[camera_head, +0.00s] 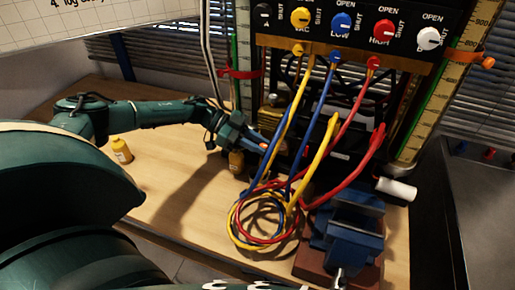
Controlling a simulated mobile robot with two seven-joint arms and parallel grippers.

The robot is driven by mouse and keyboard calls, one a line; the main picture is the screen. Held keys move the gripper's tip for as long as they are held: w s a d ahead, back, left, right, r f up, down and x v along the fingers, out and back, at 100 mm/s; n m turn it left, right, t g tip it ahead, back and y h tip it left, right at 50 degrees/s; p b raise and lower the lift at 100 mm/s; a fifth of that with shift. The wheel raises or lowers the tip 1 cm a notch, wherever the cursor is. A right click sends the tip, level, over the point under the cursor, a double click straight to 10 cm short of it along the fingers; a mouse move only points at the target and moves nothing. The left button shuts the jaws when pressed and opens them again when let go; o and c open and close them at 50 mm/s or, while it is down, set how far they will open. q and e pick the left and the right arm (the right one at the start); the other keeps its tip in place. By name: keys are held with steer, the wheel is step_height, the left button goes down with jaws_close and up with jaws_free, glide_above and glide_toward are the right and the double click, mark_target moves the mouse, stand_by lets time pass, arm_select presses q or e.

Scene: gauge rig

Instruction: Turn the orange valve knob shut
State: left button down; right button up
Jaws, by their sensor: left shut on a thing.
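My left gripper (261,143) reaches in from the left, low in front of the gauge rig beside the hoses. It is shut on a small orange piece (264,147) at its fingertips, which I take to be the orange valve knob. Most of that piece is hidden by the fingers, so its turn position cannot be told. Another orange knob-like part (488,63) sticks out at the right side of the rig, clear of the gripper. My right gripper is not in view.
Yellow, blue and red hoses hang from the black valve panel (360,40) and coil (262,222) on the bench close to my left gripper. A blue vise (345,225) stands at front right. A yellow bottle (121,149) stands at left. The bench between (175,165) is clear.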

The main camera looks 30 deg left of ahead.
arm_select(q)
steer(key=shift+m+g+b, duration=0.3)
steer(key=shift+m+g, duration=0.2)
steer(key=c, duration=1.3)
jaws_free()
steer(key=shift+o, duration=0.2)
steer(key=shift+h, duration=0.3)
steer(key=shift+r, duration=0.1)
